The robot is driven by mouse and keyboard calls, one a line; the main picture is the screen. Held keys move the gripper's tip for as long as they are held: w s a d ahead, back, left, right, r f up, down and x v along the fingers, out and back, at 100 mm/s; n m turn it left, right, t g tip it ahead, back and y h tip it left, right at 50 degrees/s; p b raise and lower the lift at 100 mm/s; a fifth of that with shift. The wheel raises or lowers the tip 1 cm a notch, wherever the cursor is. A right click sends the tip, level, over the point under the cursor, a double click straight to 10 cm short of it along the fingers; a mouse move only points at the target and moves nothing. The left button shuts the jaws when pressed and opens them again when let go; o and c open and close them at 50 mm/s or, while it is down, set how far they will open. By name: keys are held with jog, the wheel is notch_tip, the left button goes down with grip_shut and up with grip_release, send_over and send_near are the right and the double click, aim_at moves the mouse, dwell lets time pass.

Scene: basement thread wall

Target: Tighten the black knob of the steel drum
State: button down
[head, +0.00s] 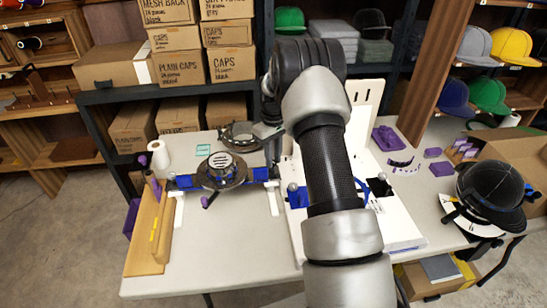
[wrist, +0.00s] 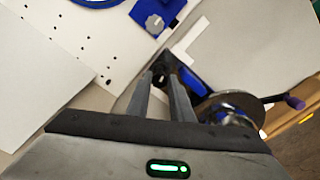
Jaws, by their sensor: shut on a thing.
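The steel drum (head: 222,170) is a round dark and steel disc held in a blue frame on the table, left of centre in the head view. It also shows in the wrist view (wrist: 236,108), to the right of my fingers. The black knob (wrist: 161,77) is small and lies between my fingertips, at the end of a blue bracket beside the drum. My gripper (wrist: 161,82) is shut on the knob; the fingers partly cover it. In the head view my arm hides much of the middle, and I cannot make out the knob there.
A purple-handled crank (wrist: 293,102) sticks out from the drum. A wooden board (head: 148,235) stands at its left. A blue block with a grey knob (wrist: 155,24) sits on the white perforated board. A black cap form (head: 490,190) stands at right. The table's front left is clear.

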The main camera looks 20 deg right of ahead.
jog(key=shift+m, duration=1.1)
jog(key=c, duration=1.6)
grip_release()
jog(key=shift+o, duration=0.2)
notch_tip(320, 180, up, 8)
jog(key=p, duration=0.4)
jog(key=shift+p, duration=0.3)
jog(key=shift+s, duration=0.1)
